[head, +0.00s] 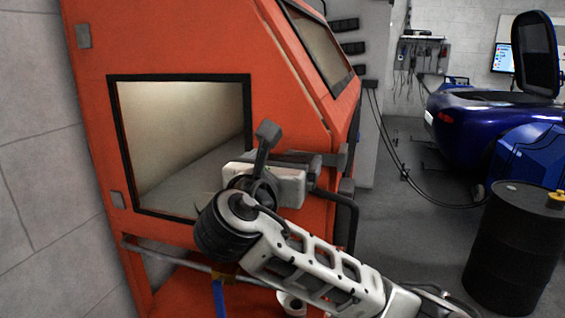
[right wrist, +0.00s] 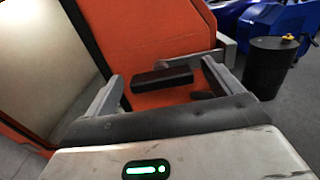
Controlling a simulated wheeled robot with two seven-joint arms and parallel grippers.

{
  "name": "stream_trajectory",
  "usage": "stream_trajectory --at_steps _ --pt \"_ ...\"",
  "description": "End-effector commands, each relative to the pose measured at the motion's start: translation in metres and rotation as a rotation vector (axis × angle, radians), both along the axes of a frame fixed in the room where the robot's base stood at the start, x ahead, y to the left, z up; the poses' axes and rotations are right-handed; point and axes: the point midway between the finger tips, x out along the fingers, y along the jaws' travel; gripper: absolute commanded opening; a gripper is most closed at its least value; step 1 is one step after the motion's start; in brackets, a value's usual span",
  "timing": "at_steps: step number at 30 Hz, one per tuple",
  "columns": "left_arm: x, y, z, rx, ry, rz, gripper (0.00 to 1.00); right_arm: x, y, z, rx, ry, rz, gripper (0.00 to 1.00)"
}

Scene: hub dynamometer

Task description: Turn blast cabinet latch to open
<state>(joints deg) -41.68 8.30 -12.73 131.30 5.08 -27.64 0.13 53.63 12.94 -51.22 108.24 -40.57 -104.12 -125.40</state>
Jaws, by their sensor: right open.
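The orange blast cabinet (head: 165,50) fills the left and middle of the head view, with framed windows. A dark bar that looks like its latch handle (right wrist: 162,80) shows in the right wrist view, in front of the orange panel. My right gripper (head: 303,147) is at the cabinet's near corner, its fingers apart. In the right wrist view the dark bar appears between the two fingers (right wrist: 160,78), with gaps on both sides. I cannot tell whether either finger touches it. My right wrist and arm hide part of the cabinet's corner. My left gripper is not in view.
A black drum (head: 513,250) stands on the grey floor at the right. A blue car (head: 470,120) is behind it. A dark cable hangs beside the cabinet. A block wall (head: 35,150) is close at the left. Floor is clear between cabinet and drum.

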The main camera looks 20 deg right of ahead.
Motion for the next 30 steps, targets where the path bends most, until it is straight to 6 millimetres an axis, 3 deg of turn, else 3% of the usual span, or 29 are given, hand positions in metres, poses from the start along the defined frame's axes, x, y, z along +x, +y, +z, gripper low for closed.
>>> stream_trajectory --at_steps 7,8,12,22,30 --pt "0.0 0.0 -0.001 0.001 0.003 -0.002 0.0 0.001 0.0 0.0 -0.001 -0.001 0.0 0.91" --pt "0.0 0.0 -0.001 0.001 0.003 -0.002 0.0 0.001 0.0 0.0 -0.001 -0.001 0.0 0.85" --pt "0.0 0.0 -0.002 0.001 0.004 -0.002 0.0 0.0 0.0 0.0 -0.001 -0.001 0.0 0.46" --pt "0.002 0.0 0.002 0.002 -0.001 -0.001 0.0 0.0 0.0 0.001 0.022 -0.015 0.0 0.46" --pt "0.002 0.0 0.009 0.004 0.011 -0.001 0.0 -0.001 -0.001 0.002 0.14 -0.092 0.001 0.46"
